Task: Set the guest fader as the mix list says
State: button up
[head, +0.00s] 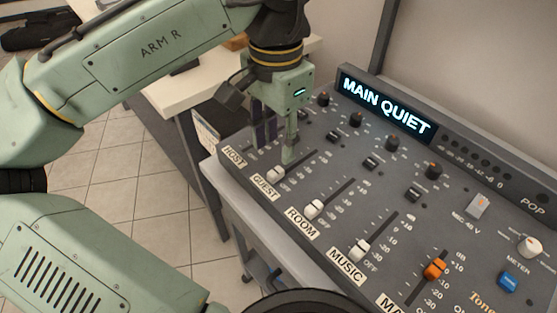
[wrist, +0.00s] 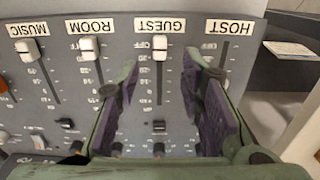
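The guest fader (head: 275,173) is a white cap at the label end of its slot, by OFF; it also shows in the wrist view (wrist: 160,53). The GUEST label (head: 266,187) is beside it. My gripper (head: 276,150) is open and empty, pointing down over the console. In the wrist view its fingers stand on either side of the guest slot, apart from the cap. I cannot tell their height above the panel. The host fader's cap is hidden behind a finger. A sheet of paper (wrist: 288,49) lies beyond the console's HOST side; its writing is unreadable, so I cannot tell whether it is the mix list.
The room fader (head: 313,209), music fader (head: 359,250) and orange main fader (head: 434,269) stand along the console (head: 330,180). Several knobs and small dark switches lie behind the slots. The display (head: 386,105) reads MAIN QUIET. A pale table (head: 175,92) stands behind at left.

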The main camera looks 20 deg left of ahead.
aim_at(277, 170)
notch_tip(277, 170, down, 7)
jog(key=shift+r, duration=0.2)
grip_shut()
dwell(0.5)
dwell(0.4)
